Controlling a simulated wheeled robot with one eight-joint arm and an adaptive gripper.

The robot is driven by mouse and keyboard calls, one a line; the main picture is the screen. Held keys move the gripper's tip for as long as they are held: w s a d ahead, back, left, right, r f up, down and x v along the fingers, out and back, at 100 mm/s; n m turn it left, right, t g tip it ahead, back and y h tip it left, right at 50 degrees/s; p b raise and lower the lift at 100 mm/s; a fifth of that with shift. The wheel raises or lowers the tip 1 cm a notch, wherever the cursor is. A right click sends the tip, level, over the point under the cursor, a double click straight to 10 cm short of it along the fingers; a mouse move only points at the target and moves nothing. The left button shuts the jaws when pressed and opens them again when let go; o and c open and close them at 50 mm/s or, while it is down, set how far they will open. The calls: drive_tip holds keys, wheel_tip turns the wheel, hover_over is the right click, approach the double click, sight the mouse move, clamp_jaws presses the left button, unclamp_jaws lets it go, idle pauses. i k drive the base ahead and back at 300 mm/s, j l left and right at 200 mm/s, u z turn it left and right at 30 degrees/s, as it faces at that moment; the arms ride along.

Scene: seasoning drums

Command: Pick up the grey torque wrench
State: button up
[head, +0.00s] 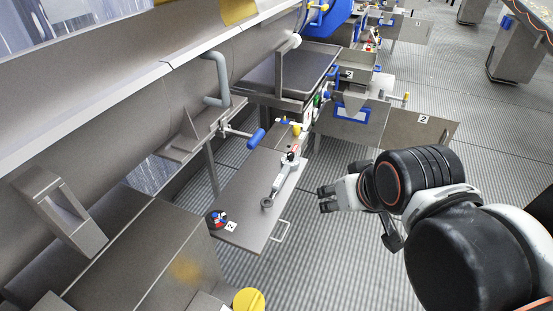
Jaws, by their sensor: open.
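A grey wrench-like tool (283,182) lies on a grey metal shelf (246,192) in the middle of the head view. It has a ring-shaped end toward the viewer and a dark and red part at its far end. My gripper (325,199) is to the right of the shelf, apart from the tool. Its dark fingers point left toward the tool, spread apart with nothing between them.
A small dark round item with red and blue parts (216,217) sits at the shelf's near left corner. Numbered metal panels (424,131) stand behind my arm.

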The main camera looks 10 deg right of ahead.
sight(286, 167)
drive_tip(key=k+l+u, duration=0.1)
drive_tip(key=u, duration=2.8)
drive_tip(key=z, duration=2.7)
drive_tip(key=i+l+u, duration=0.2)
drive_tip(key=i+l, duration=0.15)
drive_tip(key=l, duration=0.3)
drive_tip(key=i+l+u, duration=0.25)
drive_tip(key=l, duration=0.4)
drive_tip(key=i+l+u, duration=0.1)
drive_tip(key=l, duration=0.25)
drive_tip(key=i, duration=0.1)
